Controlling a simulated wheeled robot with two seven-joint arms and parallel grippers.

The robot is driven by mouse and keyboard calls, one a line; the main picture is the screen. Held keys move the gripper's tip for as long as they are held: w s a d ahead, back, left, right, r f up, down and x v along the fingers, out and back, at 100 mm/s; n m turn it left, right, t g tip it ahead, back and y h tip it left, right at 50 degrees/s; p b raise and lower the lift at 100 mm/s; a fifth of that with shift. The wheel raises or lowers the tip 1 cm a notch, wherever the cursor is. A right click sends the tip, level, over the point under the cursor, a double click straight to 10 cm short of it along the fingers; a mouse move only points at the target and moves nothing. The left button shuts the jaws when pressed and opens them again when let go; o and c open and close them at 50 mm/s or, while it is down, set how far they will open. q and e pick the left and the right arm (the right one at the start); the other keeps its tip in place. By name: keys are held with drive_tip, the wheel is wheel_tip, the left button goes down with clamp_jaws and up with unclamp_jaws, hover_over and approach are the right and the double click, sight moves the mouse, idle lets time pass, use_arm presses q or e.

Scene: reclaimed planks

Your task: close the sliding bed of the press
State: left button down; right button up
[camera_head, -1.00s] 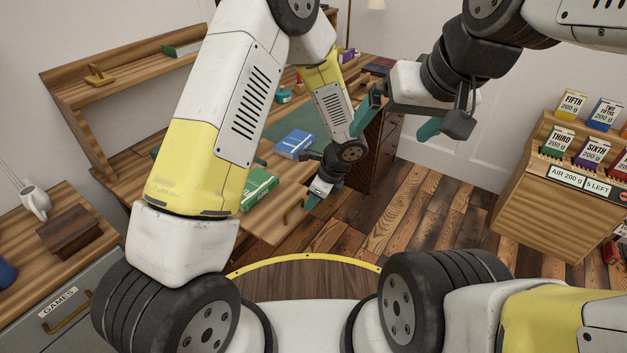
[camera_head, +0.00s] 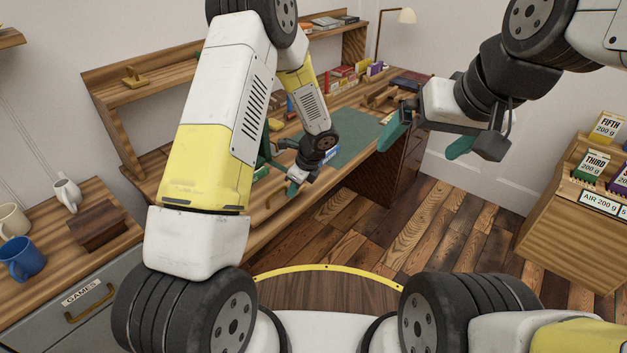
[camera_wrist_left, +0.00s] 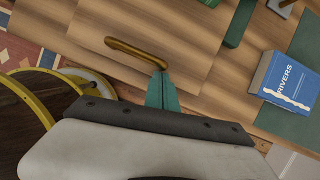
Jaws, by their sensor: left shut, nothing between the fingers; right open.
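The press's sliding bed (camera_wrist_left: 175,35) is a wooden board with a brass handle (camera_wrist_left: 137,50) in the left wrist view. A green part of the press (camera_wrist_left: 239,22) stands to its right, and a green book (camera_wrist_left: 209,2) shows at the top edge. My left gripper (camera_head: 293,188) is shut and empty; its teal fingertips (camera_wrist_left: 161,80) are at the bed's front edge, by the handle's right end. I cannot tell whether they touch. In the head view my left arm hides most of the press and bed. My right gripper (camera_head: 427,140) is open and empty in the air, right of the bench.
A blue book (camera_wrist_left: 289,82) lies on a green mat (camera_head: 345,142) on the bench. A cabinet with a wooden box (camera_head: 97,225) and mugs (camera_head: 22,257) stands at left. A wooden stand with cartons (camera_head: 565,240) is at right. The plank floor (camera_head: 430,215) between is clear.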

use_arm(q)
drive_tip(key=shift+w+a, duration=0.8)
drive_tip(key=shift+a, duration=0.3)
drive_tip(key=shift+w+a, duration=0.75)
drive_tip(key=shift+a, duration=0.35)
